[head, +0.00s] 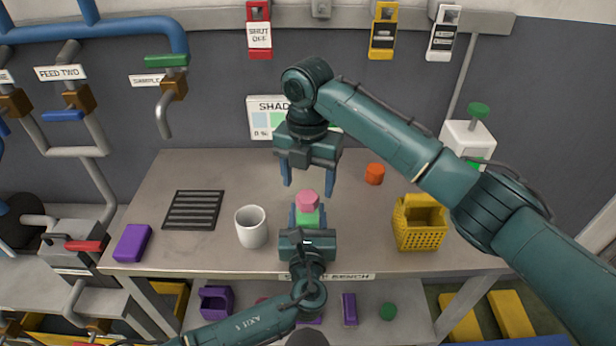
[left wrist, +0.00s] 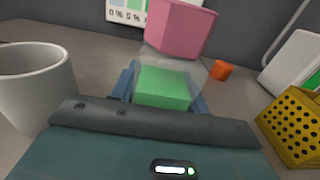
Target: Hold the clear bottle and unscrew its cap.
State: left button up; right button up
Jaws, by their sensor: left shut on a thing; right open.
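The clear bottle (left wrist: 187,66) has a pink cap (head: 308,201) on top and green contents (head: 307,218) inside. It stands upright over the bench, and its base is hidden behind my left gripper. My left gripper (head: 307,216) is shut on the bottle's body from the front. The pink cap also shows in the left wrist view (left wrist: 180,25). My right gripper (head: 308,179) is above and just behind the cap in the head view, with its blue fingers apart and pointing down. Nothing is between those fingers.
A white mug (head: 251,228) stands left of the bottle. A yellow perforated basket (head: 420,235) and a small orange object (head: 375,174) are on the right. A black grate (head: 193,210) and a purple block (head: 132,243) lie on the bench's left.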

aim_at(307, 195)
jog(key=shift+m, duration=0.9)
jog(key=shift+f, duration=2)
jog(key=shift+c, duration=0.4)
jog(key=c, duration=1.2)
jog(key=n, duration=0.6)
